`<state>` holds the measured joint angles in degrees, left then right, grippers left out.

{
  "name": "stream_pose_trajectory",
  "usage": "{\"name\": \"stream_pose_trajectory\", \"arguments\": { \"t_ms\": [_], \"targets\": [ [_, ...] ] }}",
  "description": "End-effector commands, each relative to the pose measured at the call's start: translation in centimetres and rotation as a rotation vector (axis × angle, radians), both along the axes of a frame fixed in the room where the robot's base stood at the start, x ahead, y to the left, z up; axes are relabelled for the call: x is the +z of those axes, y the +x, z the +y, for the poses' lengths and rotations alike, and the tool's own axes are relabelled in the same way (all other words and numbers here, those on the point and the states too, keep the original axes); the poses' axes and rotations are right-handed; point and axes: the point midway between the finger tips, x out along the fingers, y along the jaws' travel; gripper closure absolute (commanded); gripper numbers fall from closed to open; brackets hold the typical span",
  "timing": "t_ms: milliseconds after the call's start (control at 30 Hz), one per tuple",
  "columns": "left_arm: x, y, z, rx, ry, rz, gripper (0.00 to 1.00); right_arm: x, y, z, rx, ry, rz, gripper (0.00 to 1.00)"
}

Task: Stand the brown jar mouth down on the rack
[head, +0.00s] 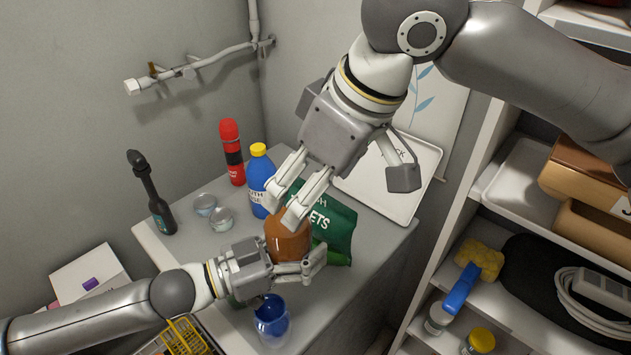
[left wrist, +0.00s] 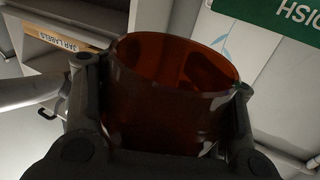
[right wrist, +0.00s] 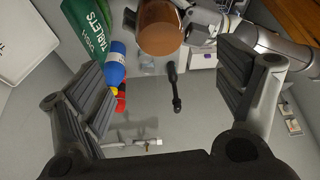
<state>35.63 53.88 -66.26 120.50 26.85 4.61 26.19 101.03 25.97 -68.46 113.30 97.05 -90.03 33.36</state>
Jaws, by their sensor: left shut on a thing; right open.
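The brown jar (head: 287,237) is held above the grey counter by my left gripper (head: 298,264), which is shut around its side. In the left wrist view the jar (left wrist: 165,105) sits between both fingers, with its round rim and inside showing. In the right wrist view one round end of the jar (right wrist: 160,30) faces me; I cannot tell if it is mouth or base. My right gripper (head: 281,206) is open and empty, close above the jar. A pale flat tray (head: 425,170), its label partly hidden and ending in "CK", lies at the counter's back right.
A green tablets pack (head: 335,222) stands right behind the jar. A clear vessel with blue inside (head: 271,322) is in front. Shelves (head: 495,255) rise at right.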

Motion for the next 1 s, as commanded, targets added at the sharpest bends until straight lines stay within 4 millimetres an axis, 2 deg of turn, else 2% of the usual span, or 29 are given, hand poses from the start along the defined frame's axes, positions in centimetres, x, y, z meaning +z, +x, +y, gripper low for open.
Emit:
{"name": "stream_pose_trajectory", "arguments": {
  "t_ms": [100, 233, 700, 1000],
  "targets": [
    [0.1, 0.0, 0.0, 0.0, -0.001, -0.002, 0.75, -0.5, -0.4, -0.4, -0.007, -0.02, 0.011, 0.12],
    [0.1, 0.0, 0.0, 0.0, -0.001, -0.002, 0.75, -1.9, -0.2, 0.0, -0.007, -0.02, 0.014, 0.12],
    [0.1, 0.0, 0.0, 0.0, -0.001, -0.002, 0.75, -9.6, 1.7, 2.7, -0.007, -0.017, 0.012, 0.12],
    [0.1, 0.0, 0.0, 0.0, -0.001, -0.002, 0.75, -11.2, 2.1, 3.3, -0.007, -0.016, 0.01, 0.12]
  ]
}}
